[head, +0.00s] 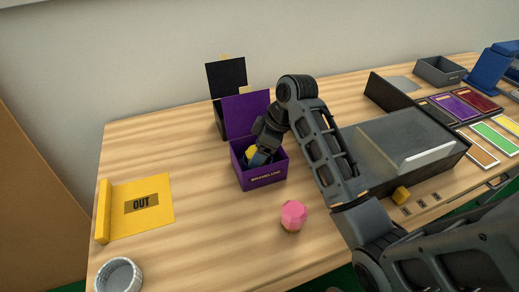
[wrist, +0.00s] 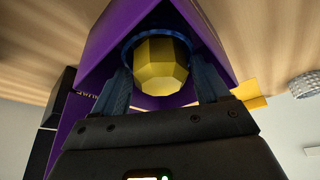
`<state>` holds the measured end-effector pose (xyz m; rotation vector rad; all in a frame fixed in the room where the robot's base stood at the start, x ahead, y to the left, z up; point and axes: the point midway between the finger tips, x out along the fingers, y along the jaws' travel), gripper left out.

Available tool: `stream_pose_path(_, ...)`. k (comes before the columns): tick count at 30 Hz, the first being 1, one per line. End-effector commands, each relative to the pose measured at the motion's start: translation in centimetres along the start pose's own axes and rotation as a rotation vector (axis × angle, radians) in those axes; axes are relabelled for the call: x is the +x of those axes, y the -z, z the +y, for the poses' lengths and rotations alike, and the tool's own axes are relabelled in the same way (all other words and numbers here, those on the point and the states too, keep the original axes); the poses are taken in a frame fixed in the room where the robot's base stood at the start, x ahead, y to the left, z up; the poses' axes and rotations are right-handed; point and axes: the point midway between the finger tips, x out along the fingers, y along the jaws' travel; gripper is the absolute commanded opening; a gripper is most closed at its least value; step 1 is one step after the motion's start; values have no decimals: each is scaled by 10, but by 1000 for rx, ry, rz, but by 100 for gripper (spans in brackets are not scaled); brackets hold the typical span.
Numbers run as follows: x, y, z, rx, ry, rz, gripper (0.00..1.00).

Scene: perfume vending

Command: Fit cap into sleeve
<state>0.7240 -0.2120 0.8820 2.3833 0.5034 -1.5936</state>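A yellow faceted cap (wrist: 161,66) sits between the blue fingers of my gripper (wrist: 162,72) in the wrist view, with a dark blue curved rim around its far side. The fingers lie close along both sides of the cap. The same yellow shows in the head view (head: 251,152) at the mouth of an open purple box (head: 262,176). My gripper (head: 260,157) points down into this box. The purple walls surround the cap in the wrist view (wrist: 205,28). The cap's lower end and any sleeve below it are hidden.
A pink faceted piece (head: 293,215) stands in front of the box. A yellow OUT mat (head: 160,188) and grey round cup (head: 119,275) are at left. A black open box (head: 226,78) stands behind. A dark tray (head: 440,165), small yellow block (head: 401,194) and coloured cards (head: 495,136) are at right.

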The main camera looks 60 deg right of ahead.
Motion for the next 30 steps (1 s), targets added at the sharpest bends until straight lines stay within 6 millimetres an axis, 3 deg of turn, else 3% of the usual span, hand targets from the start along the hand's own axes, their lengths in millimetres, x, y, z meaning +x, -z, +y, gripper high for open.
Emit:
stream_pose_path(8,-16,3,1,0,-3,2,75)
stream_pose_path(18,-90,4,0,1,-1,1,75)
stream_pose_path(21,-103,4,0,3,-1,0,75)
stream_pose_path(30,-119,3,2,2,-4,2,75)
